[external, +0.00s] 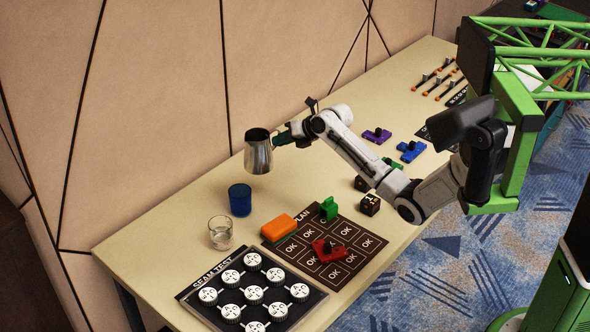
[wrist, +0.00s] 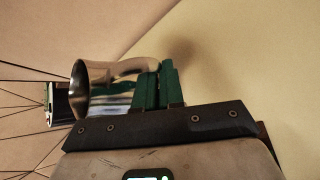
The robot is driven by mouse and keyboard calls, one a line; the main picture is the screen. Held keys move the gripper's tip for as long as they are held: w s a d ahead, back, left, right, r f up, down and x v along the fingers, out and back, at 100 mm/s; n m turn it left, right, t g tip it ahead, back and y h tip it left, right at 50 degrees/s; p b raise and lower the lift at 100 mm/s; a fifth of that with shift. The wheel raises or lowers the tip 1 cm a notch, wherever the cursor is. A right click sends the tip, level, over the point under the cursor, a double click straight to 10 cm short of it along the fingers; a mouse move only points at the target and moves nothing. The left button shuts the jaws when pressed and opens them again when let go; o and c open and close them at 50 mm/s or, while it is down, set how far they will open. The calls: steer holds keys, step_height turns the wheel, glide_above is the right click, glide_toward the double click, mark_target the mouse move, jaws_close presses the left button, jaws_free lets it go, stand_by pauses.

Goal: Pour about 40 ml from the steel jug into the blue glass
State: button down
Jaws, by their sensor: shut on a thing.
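The steel jug (external: 259,155) is held up above the table, close to upright, in the external view. My gripper (external: 284,138) is shut on it from the right side. In the wrist view the jug (wrist: 98,90) shows its shiny wall and handle, and my gripper's green fingers (wrist: 158,88) are closed at the handle. The blue glass (external: 240,200) stands upright on the table, below and slightly left of the jug, apart from it. The contents of the jug and the glass cannot be made out.
A clear glass (external: 221,233) stands just in front of the blue glass. An orange block (external: 279,229), a dark "OK" board (external: 350,262) with green and red pieces, and a seam test board (external: 300,309) lie nearby. A panelled wall (external: 150,110) runs behind the table.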

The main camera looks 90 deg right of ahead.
steer(key=shift+m+g+h, duration=0.3)
steer(key=shift+m+h, duration=0.1)
steer(key=shift+m, duration=0.1)
steer(key=s+d+f, duration=0.1)
steer(key=f, duration=0.3)
steer(key=s+d+f, duration=0.1)
steer(key=f, duration=0.4)
steer(key=s+d+f, duration=0.1)
steer(key=f, duration=0.4)
steer(key=shift+f, duration=0.15)
steer(key=shift+w, duration=0.1)
